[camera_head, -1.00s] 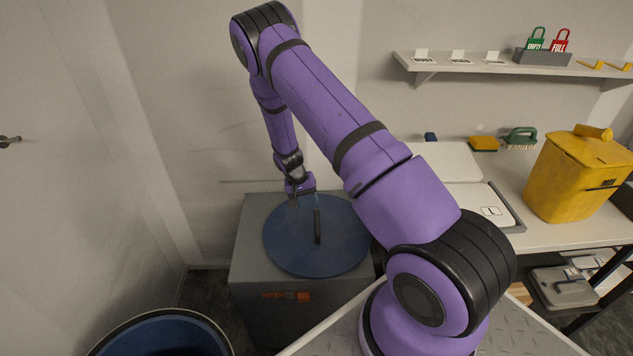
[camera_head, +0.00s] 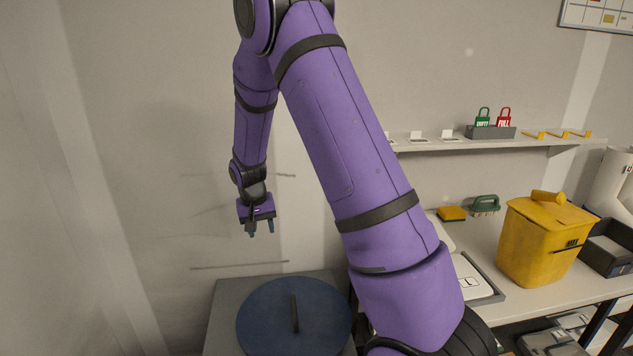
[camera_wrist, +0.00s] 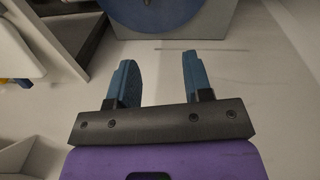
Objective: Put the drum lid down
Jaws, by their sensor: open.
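The drum lid (camera_head: 268,325) is a round dark blue disc with an upright dark bar handle. It lies flat on top of a grey cabinet (camera_head: 226,300) in the head view. Part of the lid also shows at the top of the wrist view (camera_wrist: 170,18). My gripper (camera_head: 261,230) is open and empty, raised above the lid and clear of it. In the wrist view its two blue fingers (camera_wrist: 158,78) stand apart with nothing between them.
To the right is a bench with a yellow lidded bin (camera_head: 540,245), a yellow sponge (camera_head: 452,213) and a green brush (camera_head: 486,204). A wall shelf (camera_head: 470,143) holds green and red padlock tags.

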